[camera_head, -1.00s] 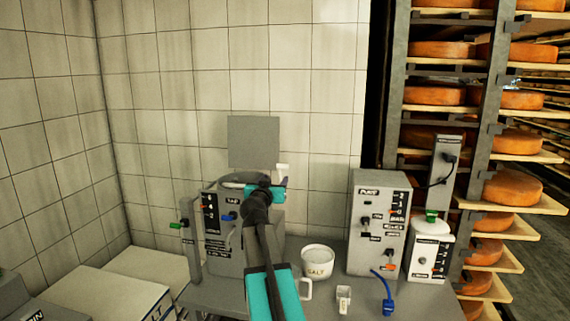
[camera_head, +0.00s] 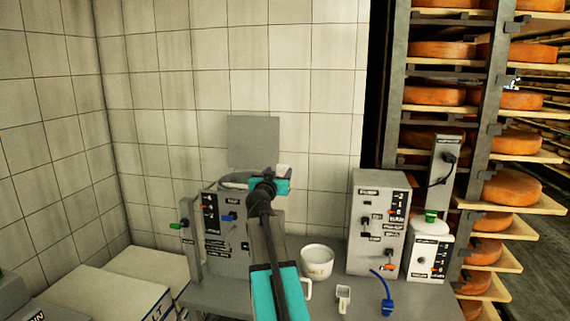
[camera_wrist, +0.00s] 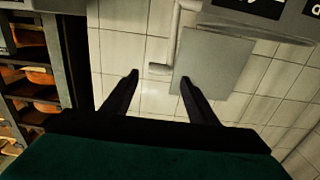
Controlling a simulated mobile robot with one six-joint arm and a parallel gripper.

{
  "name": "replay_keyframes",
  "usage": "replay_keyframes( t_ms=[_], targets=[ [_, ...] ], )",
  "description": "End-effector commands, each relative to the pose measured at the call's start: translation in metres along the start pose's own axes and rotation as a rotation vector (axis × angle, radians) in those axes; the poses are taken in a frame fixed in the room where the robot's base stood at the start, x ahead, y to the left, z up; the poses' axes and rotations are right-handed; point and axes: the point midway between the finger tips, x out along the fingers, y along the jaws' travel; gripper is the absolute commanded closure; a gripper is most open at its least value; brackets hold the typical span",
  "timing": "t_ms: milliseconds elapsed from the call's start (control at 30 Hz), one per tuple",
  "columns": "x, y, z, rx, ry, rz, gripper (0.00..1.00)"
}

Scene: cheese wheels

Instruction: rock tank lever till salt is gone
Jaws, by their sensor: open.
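The grey tank (camera_head: 218,245) stands left of centre on the bench, with an upright grey plate (camera_head: 253,142) behind it. A lever with a green end (camera_head: 180,225) is at its left side, and a blue knob (camera_head: 229,217) is on its front. My gripper (camera_wrist: 158,82) is open above the tank's right side, away from the green lever.
Cheese shelves (camera_head: 480,130) rise at the right. A tiled wall closes the back.

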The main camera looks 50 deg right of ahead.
Motion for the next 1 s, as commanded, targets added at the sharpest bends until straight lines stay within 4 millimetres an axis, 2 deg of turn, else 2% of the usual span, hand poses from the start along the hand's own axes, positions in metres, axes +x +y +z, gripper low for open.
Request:
replay_keyframes(
  t_ms=[100, 1000],
  targets=[
    [0.014, -0.001, -0.002, -0.001, -0.001, 0.001, 0.47],
    [0.1, 0.0, -0.001, 0.0, -0.001, 0.001, 0.47]
  ],
)
